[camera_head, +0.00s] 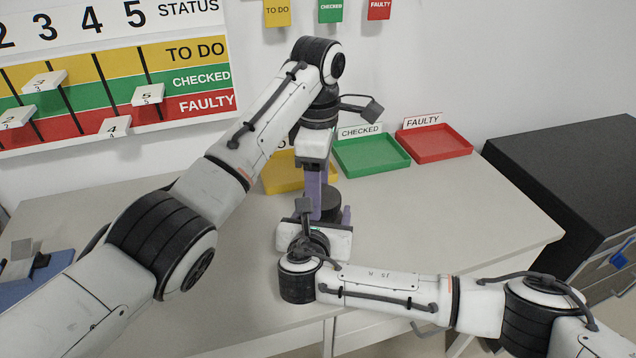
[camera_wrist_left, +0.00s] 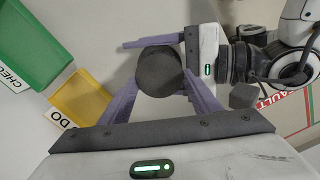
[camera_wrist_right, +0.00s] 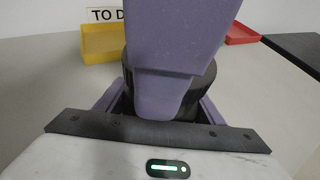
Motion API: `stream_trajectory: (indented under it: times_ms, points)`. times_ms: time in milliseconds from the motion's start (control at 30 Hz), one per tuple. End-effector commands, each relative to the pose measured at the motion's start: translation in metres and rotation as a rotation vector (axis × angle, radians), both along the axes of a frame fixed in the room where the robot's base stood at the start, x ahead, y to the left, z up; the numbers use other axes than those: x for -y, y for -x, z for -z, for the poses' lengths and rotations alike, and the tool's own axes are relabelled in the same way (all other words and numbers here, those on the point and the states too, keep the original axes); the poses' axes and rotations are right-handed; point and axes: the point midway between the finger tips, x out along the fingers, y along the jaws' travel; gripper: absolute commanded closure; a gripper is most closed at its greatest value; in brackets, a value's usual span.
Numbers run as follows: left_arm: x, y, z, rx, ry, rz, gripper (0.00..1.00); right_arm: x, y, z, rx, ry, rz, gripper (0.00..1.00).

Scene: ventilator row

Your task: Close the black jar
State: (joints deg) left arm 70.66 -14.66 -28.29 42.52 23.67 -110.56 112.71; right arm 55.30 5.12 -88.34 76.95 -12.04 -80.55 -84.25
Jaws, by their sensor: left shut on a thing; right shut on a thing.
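The black jar (camera_head: 328,197) stands upright on the table, largely hidden by my grippers. In the left wrist view its round dark top (camera_wrist_left: 160,72) is seen from above; in the right wrist view its dark side (camera_wrist_right: 203,92) shows behind a purple finger. I cannot tell a lid from the jar body. My left gripper (camera_head: 320,194) reaches down from above and is shut on the jar's upper part, a finger on each side. My right gripper (camera_head: 326,214) comes in low from the front and is shut around the jar's body.
Behind the jar are a yellow tray (camera_head: 277,184), a green tray (camera_head: 372,158) and a red tray (camera_head: 437,147). A status board (camera_head: 190,80) hangs on the wall. A dark cabinet (camera_head: 560,165) stands right of the table. The table right of the jar is clear.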

Motion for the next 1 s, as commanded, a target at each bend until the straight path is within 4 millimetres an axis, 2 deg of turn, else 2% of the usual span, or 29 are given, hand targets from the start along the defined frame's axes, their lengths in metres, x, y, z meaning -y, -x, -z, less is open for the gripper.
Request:
stream_trajectory:
  times_ms: [567,1000]
  points:
    - [0.0,0.0,0.002,-0.001,0.001,0.0,0.67,0.0,0.0,0.0,0.001,0.0,0.0,0.78]
    - [0.0,0.001,0.015,-0.006,0.0,-0.002,0.67,-0.001,0.0,-0.001,0.002,0.0,-0.001,0.78]
